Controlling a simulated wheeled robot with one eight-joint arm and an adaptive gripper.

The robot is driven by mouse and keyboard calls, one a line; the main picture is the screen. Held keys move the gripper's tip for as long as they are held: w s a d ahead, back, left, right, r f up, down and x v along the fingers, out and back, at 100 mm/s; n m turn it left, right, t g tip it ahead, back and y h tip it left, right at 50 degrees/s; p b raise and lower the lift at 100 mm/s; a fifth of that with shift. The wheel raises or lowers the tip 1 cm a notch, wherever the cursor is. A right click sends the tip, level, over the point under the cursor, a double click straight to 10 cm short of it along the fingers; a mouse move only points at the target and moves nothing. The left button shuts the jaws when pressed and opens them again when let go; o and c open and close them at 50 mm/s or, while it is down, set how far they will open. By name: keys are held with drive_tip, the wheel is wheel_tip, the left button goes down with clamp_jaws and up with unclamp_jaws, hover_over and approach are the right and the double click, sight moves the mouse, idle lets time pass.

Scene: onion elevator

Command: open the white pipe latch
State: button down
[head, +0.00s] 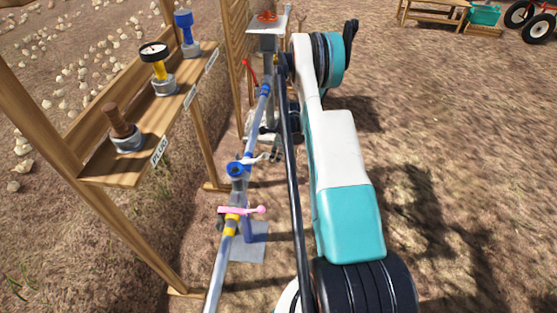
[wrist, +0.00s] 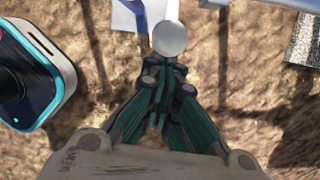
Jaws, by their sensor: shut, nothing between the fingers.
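The white pipe latch (head: 254,160) sits on the sloping metal pipe by a blue fitting, above a pink latch in the head view. Its arm points right. In the wrist view a white ball knob (wrist: 169,38), which looks like the latch's end, is just beyond my fingertips. My gripper (wrist: 164,72) has its dark green fingers together, with nothing between them. I cannot tell whether the fingertips touch the knob. In the head view my gripper is partly hidden behind a dark bar near the latch.
The pink latch (head: 240,210) and a yellow fitting (head: 231,226) are lower on the pipe (head: 219,270). A wooden shelf (head: 115,165) with several plugs stands left. Open soil lies right, with a wooden bench (head: 433,10) at the back.

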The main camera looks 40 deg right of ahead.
drive_tip(key=shift+g+h, duration=0.5)
drive_tip(key=shift+g, duration=0.1)
drive_tip(key=w+a+r, duration=0.1)
drive_tip(key=r, duration=0.1)
drive_tip(key=w+a+r+p, duration=0.1)
drive_tip(key=w+r, duration=0.1)
drive_tip(key=r, duration=0.1)
drive_tip(key=w+a+r, duration=0.2)
drive_tip(key=r, duration=0.1)
drive_tip(key=shift+a+r+p, duration=0.1)
drive_tip(key=shift+p, duration=0.3)
drive_tip(key=w+a+r+g+h, duration=0.1)
drive_tip(key=w+a+r, duration=0.3)
drive_tip(key=w+a, duration=0.3)
drive_tip(key=shift+w+a, duration=0.15)
drive_tip(key=shift+w, duration=0.55)
drive_tip(key=shift+r, duration=0.1)
wheel_tip(320, 180, up, 7)
drive_tip(key=shift+w+r, duration=0.2)
